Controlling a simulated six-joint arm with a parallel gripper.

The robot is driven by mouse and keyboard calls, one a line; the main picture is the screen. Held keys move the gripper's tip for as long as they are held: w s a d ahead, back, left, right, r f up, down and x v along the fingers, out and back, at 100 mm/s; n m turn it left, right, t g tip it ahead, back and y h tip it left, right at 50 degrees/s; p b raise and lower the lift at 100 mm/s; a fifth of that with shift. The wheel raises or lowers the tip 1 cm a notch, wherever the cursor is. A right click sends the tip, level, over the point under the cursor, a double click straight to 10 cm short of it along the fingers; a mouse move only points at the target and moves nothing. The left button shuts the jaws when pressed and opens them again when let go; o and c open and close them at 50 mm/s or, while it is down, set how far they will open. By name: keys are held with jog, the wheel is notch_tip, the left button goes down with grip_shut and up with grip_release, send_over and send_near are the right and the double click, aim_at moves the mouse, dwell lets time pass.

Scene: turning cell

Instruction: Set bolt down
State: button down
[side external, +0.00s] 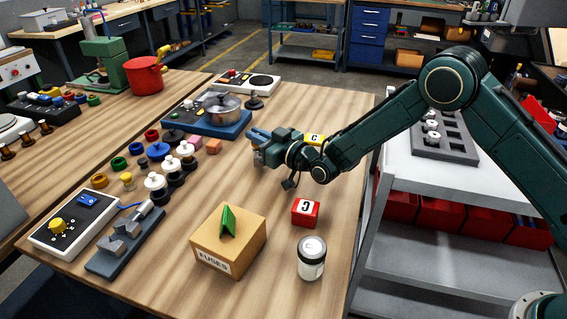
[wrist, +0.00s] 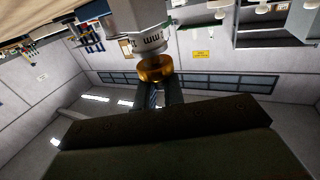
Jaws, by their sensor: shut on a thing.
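My gripper (side external: 262,150) is low over the middle of the wooden table, its fingers pointing left. In the wrist view my gripper (wrist: 160,92) is shut on a brass-coloured round piece (wrist: 155,68), which I take to be the bolt. A white cylinder with dark marks (wrist: 138,22) shows at the far end of this piece; I cannot tell whether they are joined. In the side view the held piece is too small and hidden to make out, and I cannot tell whether it touches the table.
A blue scale with a metal pot (side external: 222,108) is behind the gripper. Several coloured knobs and white-and-black pieces (side external: 157,187) stand at left. A box marked FUSES (side external: 230,245), a red block (side external: 305,212) and a white jar (side external: 311,262) are in front. The table between is clear.

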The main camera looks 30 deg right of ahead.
jog(key=shift+f, duration=0.25)
jog(key=shift+s+f, duration=0.1)
jog(key=shift+f, duration=0.35)
jog(key=c, duration=1.5)
grip_release()
jog(key=shift+f, duration=0.15)
jog(key=shift+r, duration=0.55)
jog(key=v, duration=0.7)
jog(key=shift+s+r, duration=0.15)
jog(key=shift+r, duration=0.15)
jog(key=shift+d+r, duration=0.1)
